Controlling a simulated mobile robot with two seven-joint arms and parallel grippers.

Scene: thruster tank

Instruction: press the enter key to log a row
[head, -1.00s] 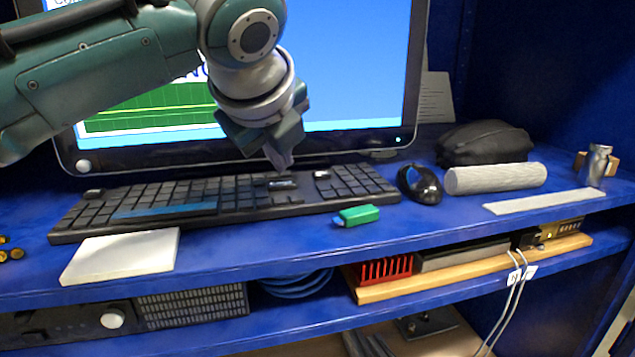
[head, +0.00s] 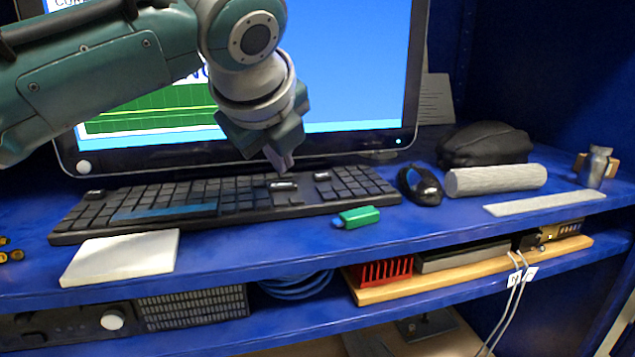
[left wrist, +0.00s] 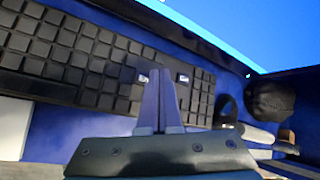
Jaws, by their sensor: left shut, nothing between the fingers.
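The black keyboard (head: 230,203) lies on the blue shelf in front of the monitor (head: 345,75). It also shows in the left wrist view (left wrist: 75,60). My left gripper (head: 283,165) is shut and empty, with its fingertips pointing down at the right part of the keyboard, close to a light-coloured key (head: 283,186). In the left wrist view the closed fingers (left wrist: 162,80) end just beside a light key (left wrist: 143,78). I cannot tell whether the tips touch a key. A second light key (head: 322,176) sits further right. My right gripper is not in view.
A green USB stick (head: 357,217) lies in front of the keyboard. A black mouse (head: 420,185), a grey roll (head: 495,180) and a black pouch (head: 485,143) are to the right. A white pad (head: 120,256) lies at the front left.

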